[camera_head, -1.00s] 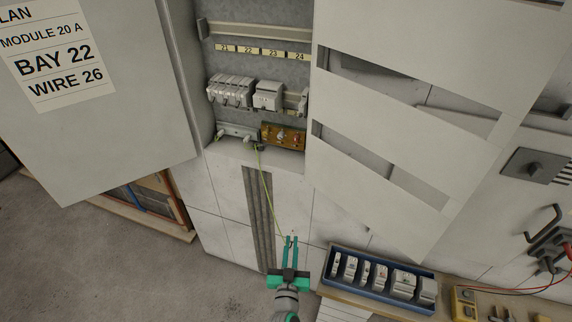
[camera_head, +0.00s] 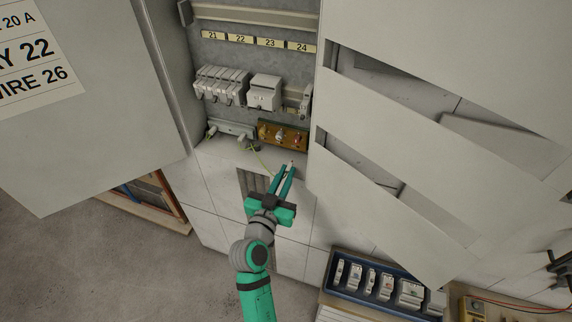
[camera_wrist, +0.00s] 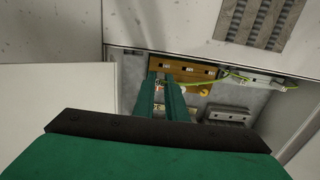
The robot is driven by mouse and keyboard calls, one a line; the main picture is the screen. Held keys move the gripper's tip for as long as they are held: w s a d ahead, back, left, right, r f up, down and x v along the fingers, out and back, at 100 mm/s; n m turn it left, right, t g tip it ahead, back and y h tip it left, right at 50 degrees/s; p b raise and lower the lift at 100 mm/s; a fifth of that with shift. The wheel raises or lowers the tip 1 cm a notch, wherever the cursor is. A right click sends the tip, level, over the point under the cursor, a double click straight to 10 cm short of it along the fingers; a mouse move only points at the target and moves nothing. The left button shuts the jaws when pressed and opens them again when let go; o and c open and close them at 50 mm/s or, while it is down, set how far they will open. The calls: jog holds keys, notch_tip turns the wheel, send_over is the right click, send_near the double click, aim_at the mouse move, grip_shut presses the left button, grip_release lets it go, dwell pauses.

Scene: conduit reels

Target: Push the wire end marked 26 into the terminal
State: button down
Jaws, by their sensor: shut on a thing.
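My gripper (camera_head: 287,170) is shut on the wire end, whose small pale tip (camera_head: 291,163) shows just past the fingertips in the head view. The mark 26 cannot be read on it. The thin yellow-green wire (camera_head: 263,162) runs from the fingers up into the cabinet. The brown terminal block (camera_head: 284,137) with metal studs sits at the cabinet's bottom right, a little above and beyond the fingertips. In the wrist view the fingers (camera_wrist: 166,85) overlap the terminal block (camera_wrist: 204,72); I cannot tell whether the tip touches it. The wire (camera_wrist: 234,76) shows to the right.
A grey bar (camera_head: 231,129) lies left of the block. Breaker modules (camera_head: 221,85) and a single module (camera_head: 264,92) sit above, under labels 21 to 24. The open door (camera_head: 85,110) and slotted panel (camera_head: 400,125) flank the opening. A blue tray (camera_head: 331,282) stands lower right.

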aim_at(291, 163)
jog(key=shift+x, duration=2.75)
jog(key=shift+w, duration=0.25)
jog(key=shift+s+a+r, duration=0.1)
jog(key=shift+a, duration=0.05)
jog(key=shift+w+d, duration=0.3)
jog(key=shift+w, duration=0.3)
dwell(0.7)
